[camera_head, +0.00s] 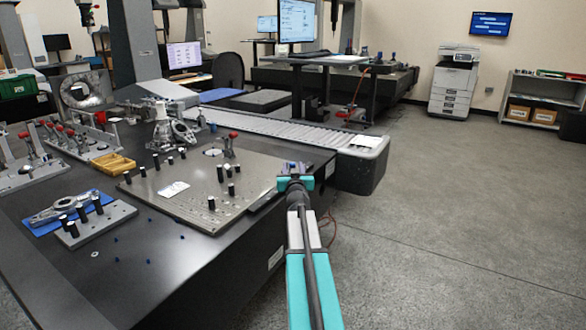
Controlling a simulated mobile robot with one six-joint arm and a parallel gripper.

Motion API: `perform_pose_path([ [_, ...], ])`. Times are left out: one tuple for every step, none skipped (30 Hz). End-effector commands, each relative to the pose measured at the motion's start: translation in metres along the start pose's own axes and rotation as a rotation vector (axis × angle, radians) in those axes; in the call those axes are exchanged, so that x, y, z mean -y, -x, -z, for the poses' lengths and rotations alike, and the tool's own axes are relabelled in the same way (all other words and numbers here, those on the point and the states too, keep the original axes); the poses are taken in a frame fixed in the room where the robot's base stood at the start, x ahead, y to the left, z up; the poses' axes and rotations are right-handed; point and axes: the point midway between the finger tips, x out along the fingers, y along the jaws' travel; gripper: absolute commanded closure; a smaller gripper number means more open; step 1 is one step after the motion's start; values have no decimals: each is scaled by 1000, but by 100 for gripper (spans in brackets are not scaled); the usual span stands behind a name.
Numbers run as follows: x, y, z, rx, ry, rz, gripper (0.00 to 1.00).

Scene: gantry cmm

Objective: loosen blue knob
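My gripper (296,168) is at the end of my teal and grey arm, over the right edge of the metal fixture plate (240,178). Its fingers are small in the picture, and I cannot tell whether they are open or shut. The plate carries several black cylindrical posts with light tops and a red-handled clamp (230,140). I cannot clearly make out a blue knob. A small blue part (213,128) shows behind the plate, and several tiny dark blue pieces (150,262) lie on the dark table, away from my gripper. Whatever is directly at my fingertips is too small to tell.
The dark table (70,285) fills the left. Red-handled clamp fixtures (82,143), a yellow tray (112,164) and a metal part on a blue mat (42,228) stand there. A grey ribbed machine bed (290,128) runs behind. Floor (460,220) at the right is clear.

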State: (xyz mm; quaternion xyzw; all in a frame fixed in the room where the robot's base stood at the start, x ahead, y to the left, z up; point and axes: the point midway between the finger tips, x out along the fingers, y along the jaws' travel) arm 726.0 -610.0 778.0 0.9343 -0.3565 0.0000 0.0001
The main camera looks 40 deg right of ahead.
Motion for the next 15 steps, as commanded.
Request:
perform_pose_path([
  [0,-4,0,0,0,0,61],
  [0,-5,0,0,0,0,61],
  [0,-6,0,0,0,0,61],
  [0,-6,0,0,0,0,61],
  [0,-6,0,0,0,0,61],
  [0,-7,0,0,0,-1,61],
  [0,-7,0,0,0,-1,61],
  [-1,-7,0,0,0,-1,61],
  [-1,-7,0,0,0,-1,61],
  [-1,-7,0,0,0,-1,61],
  [-1,-7,0,0,0,-1,61],
  [-1,-7,0,0,0,-1,61],
  [-1,-7,0,0,0,-1,61],
  [-1,-7,0,0,0,-1,61],
  [-1,-7,0,0,0,-1,63],
])
